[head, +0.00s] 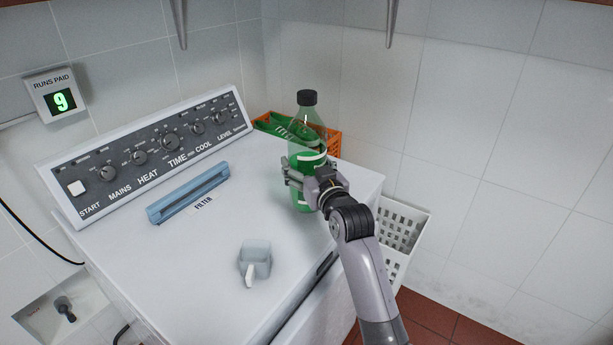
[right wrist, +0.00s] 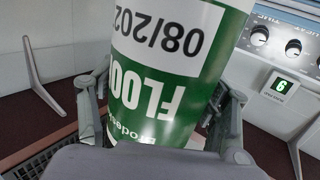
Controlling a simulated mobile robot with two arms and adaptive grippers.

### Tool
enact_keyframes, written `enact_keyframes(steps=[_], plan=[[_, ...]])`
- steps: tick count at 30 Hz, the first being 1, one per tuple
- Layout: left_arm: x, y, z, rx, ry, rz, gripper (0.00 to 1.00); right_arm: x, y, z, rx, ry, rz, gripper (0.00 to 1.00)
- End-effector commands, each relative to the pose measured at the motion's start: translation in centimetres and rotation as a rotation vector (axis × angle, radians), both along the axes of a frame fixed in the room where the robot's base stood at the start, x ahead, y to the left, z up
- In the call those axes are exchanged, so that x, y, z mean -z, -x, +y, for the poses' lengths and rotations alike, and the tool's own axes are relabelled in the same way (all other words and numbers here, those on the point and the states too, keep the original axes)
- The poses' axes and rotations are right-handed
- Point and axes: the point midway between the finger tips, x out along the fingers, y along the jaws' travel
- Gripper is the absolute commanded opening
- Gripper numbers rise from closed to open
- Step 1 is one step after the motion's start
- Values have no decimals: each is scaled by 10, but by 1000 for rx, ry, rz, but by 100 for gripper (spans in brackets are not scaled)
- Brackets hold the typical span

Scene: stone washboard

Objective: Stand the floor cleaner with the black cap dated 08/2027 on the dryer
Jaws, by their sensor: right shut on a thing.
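The floor cleaner (head: 306,130) is a clear and green bottle with a black cap, upright over the right part of the white dryer top (head: 190,265). My right gripper (head: 297,175) is shut around its middle. In the right wrist view the bottle's label (right wrist: 165,60) appears upside down between the fingers, with "FLOO" and "08/202" readable; the last digit is cut off. The base is at or just above the dryer top; I cannot tell whether it touches. My left gripper is not in view.
A blue filter piece (head: 188,192) lies near the control panel (head: 150,150). An orange basket (head: 334,144) with green items is behind the bottle. A white basket (head: 404,226) is right of the dryer. The middle of the top is clear.

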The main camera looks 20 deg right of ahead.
Motion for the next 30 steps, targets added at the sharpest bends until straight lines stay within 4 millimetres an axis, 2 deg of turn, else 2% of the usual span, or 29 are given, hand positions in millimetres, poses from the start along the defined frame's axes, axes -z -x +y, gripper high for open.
enact_keyframes(steps=[3, 7, 20, 21, 30], plan=[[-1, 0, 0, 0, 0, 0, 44, 17, 0, 0, 0, -1, -2, 11], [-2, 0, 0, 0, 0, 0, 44, 28, 0, 0, 0, 0, -5, 11], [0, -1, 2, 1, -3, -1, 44, 34, 0, 0, 0, 0, -6, 11], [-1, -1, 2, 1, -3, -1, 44, 37, 0, 0, 0, 0, 2, 73], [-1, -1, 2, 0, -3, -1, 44, 37, 0, 0, 0, 0, 3, 91]])
